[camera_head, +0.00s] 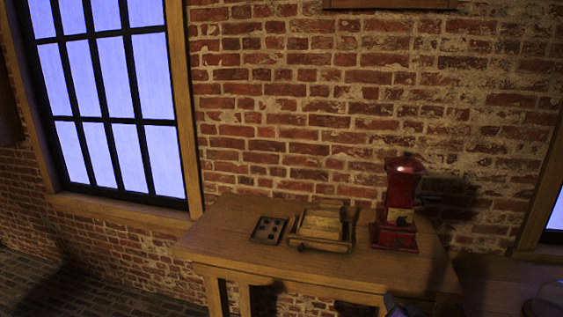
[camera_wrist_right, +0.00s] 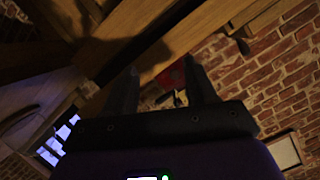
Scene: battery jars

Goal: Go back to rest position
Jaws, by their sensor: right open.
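My right gripper (camera_wrist_right: 162,82) is open, its two dark fingers apart with nothing between them in the right wrist view. In the head view only a small bluish part of my right arm shows at the bottom edge, in front of the wooden table (camera_head: 222,225). A red grinder-like device (camera_head: 402,190) with a side handle stands upright on the table's right part. It also shows as a red patch (camera_wrist_right: 172,77) beyond the fingers in the wrist view. My left gripper is not in view.
A wooden box (camera_head: 320,244) and a small dark tray with round holes (camera_head: 268,230) sit on the table left of the red device. A brick wall (camera_head: 300,110) stands behind. A faint rounded glassy shape (camera_head: 543,306) shows at bottom right. Wooden beams crowd the wrist view's top.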

